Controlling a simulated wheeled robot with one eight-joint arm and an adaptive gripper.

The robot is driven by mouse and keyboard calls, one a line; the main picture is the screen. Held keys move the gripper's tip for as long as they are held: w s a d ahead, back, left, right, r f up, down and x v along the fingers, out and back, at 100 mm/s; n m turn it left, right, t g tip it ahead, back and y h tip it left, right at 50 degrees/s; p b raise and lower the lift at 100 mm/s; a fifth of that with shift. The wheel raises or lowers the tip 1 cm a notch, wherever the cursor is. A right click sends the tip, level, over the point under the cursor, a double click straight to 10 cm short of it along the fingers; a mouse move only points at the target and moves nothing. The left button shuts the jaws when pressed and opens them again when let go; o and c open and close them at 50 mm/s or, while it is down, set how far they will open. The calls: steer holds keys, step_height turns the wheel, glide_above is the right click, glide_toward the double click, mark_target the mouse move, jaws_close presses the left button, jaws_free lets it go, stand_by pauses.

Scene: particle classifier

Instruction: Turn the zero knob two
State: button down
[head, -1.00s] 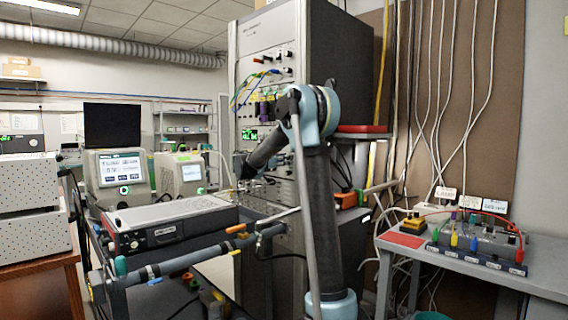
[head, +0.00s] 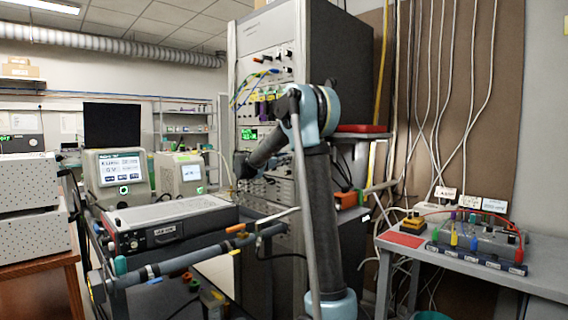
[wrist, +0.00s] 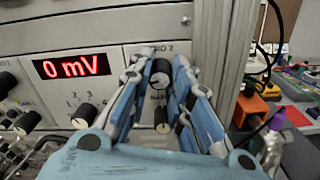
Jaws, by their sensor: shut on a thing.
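In the wrist view, the zero knob two (wrist: 160,73) is a round black knob with a pale top on a light grey panel. A partly covered label ending in "RO 2" stands above it. My gripper (wrist: 163,62) has its blue-grey fingers on both sides of this knob and is shut on it. The fingers hide parts of the panel beside the knob. In the head view, my gripper (head: 243,172) is at the front of the tall rack (head: 322,70), small and dark, and the knob cannot be made out.
A red "0 mV" display (wrist: 72,67) is left of the knob. A black selector knob (wrist: 84,116) sits below the display, and a smaller knob (wrist: 162,128) lies just below the gripped one. A cart with a grey instrument (head: 170,222) stands left of my arm.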

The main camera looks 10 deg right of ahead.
steer(key=c, duration=1.7)
jaws_free()
steer(key=v, duration=1.2)
